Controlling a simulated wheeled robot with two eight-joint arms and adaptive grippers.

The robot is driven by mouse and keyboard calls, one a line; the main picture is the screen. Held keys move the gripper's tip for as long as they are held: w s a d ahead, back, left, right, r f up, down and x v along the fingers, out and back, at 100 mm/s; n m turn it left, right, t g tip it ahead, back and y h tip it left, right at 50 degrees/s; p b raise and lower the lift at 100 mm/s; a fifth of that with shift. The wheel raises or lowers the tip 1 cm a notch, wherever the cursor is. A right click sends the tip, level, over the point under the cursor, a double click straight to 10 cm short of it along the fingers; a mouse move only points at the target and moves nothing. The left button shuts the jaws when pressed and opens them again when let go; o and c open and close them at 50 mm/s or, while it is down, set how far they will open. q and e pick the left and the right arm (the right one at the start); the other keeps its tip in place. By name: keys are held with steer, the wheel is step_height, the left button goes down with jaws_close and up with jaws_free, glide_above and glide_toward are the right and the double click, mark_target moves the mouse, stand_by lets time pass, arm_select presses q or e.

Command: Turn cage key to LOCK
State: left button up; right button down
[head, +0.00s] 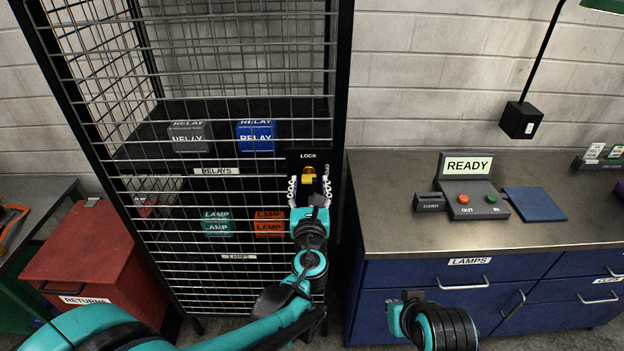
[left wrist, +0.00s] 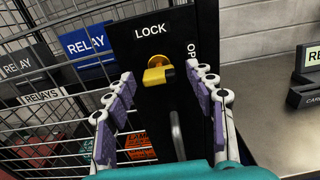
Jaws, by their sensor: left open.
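The yellow cage key (head: 308,175) sits in a black lock plate (head: 297,159) on the cage's right post, with LOCK printed above it and a partly hidden word starting "OP" at its right. In the left wrist view the key (left wrist: 158,75) has its yellow bow pointing right, toward the "OP" side. My left gripper (head: 309,184) is open, its fingers on either side of the key; in the left wrist view the gripper (left wrist: 158,84) shows a gap on both sides. A grey handle (left wrist: 177,135) is below the key. My right arm shows at the bottom, but its gripper fingers do not.
The wire cage (head: 240,93) holds relay and lamp boxes on shelves. To the right, a counter (head: 400,215) carries a READY panel (head: 468,166) and a blue pad (head: 535,204). A red RETURNS bin (head: 85,252) stands at left.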

mark_target(309, 177)
arm_select(q)
steer(key=shift+w+a, duration=0.1)
steer(key=shift+w, duration=1.25)
steer(key=c, duration=1.2)
steer(key=shift+o, duration=0.2)
